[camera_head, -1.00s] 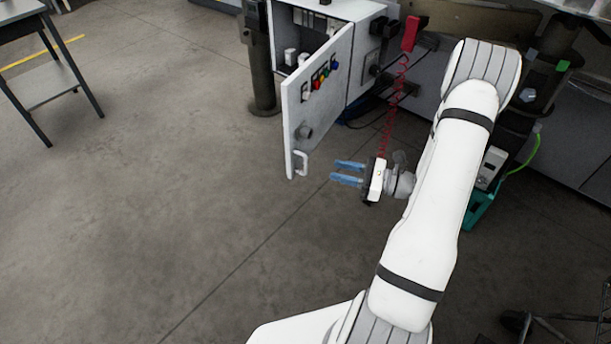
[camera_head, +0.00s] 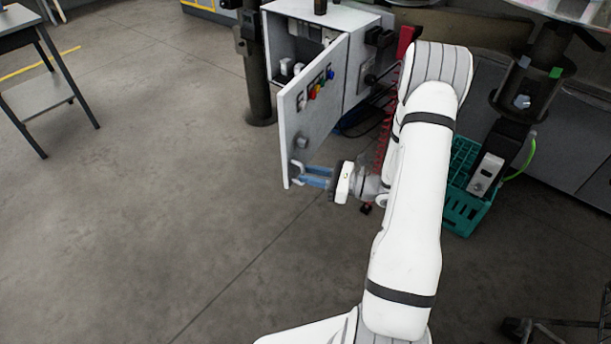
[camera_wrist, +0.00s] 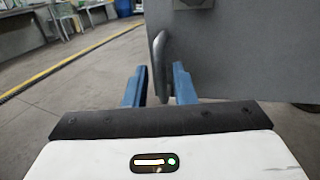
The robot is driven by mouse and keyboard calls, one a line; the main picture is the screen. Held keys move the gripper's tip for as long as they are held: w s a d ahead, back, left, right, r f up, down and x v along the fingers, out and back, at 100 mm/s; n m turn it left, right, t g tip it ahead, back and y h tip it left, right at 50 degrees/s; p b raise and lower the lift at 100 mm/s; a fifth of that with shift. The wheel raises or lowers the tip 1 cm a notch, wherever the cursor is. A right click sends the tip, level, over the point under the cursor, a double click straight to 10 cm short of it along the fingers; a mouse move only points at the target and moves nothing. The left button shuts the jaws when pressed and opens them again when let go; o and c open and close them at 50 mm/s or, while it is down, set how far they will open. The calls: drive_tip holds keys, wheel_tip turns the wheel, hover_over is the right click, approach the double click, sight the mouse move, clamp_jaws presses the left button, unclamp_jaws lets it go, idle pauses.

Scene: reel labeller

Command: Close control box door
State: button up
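The control box (camera_head: 357,62) is grey-white and its door (camera_head: 318,112) stands wide open toward me. The door carries coloured buttons and, near its lower free edge, a handle (camera_head: 297,170). My gripper (camera_head: 309,177) is at the handle with its blue fingers pointing left. In the wrist view the handle (camera_wrist: 160,62) is a grey bar that reaches down between the two open blue fingers (camera_wrist: 156,85). A gap shows between the fingers, and I cannot tell whether either one touches the handle. The door panel (camera_wrist: 245,50) fills the upper right of the wrist view.
A dark post (camera_head: 258,70) stands left of the box. A red hanging piece (camera_head: 407,40) with a coiled red cord is right of it. A teal crate (camera_head: 464,205) is on the floor right of my arm. A table (camera_head: 48,80) is far left. Floor left of the door is clear.

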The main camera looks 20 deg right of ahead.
clamp_jaws()
